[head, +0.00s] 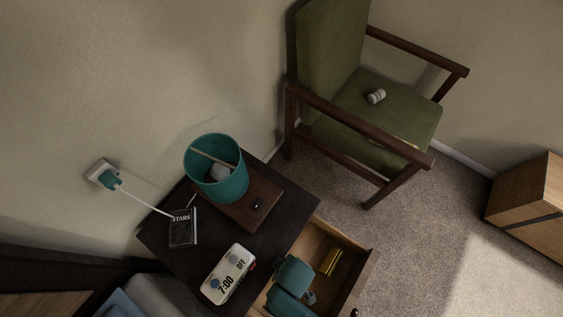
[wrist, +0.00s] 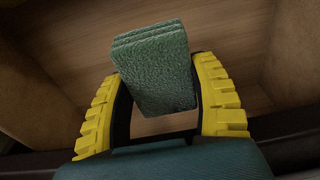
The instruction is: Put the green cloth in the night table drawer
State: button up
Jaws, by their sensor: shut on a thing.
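The green cloth (wrist: 153,72) is folded into a thick block and sits between the yellow fingers of my gripper (wrist: 160,75) in the wrist view. The gripper is shut on it. Behind the cloth is the wooden interior of the open night table drawer (head: 358,283). In the head view my teal wrist reaches over and into the drawer, with a yellow finger part showing there, and the cloth is hidden. I cannot tell whether the cloth touches the drawer floor. The dark night table (head: 165,250) stands left of the drawer.
On the night table are a teal lamp (head: 220,180) on a wooden base, a black book (head: 183,228) and a digital clock (head: 229,274). A green armchair (head: 330,60) holds a small white cylinder (head: 376,96). Carpet right of the drawer is clear up to a wooden cabinet (head: 530,205).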

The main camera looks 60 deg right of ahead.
jog(key=shift+s+a+f, duration=0.1)
jog(key=shift+s+f, duration=0.05)
jog(key=shift+s, duration=0.05)
jog(key=shift+w+f, duration=0.1)
jog(key=shift+f, duration=0.05)
jog(key=shift+f, duration=0.5)
jog(key=o, duration=1)
jog(key=shift+o, duration=0.2)
notch_tip(320, 180, up, 13)
jog(key=s+p, duration=0.1)
jog(key=p, duration=0.4)
jog(key=shift+s, duration=0.25)
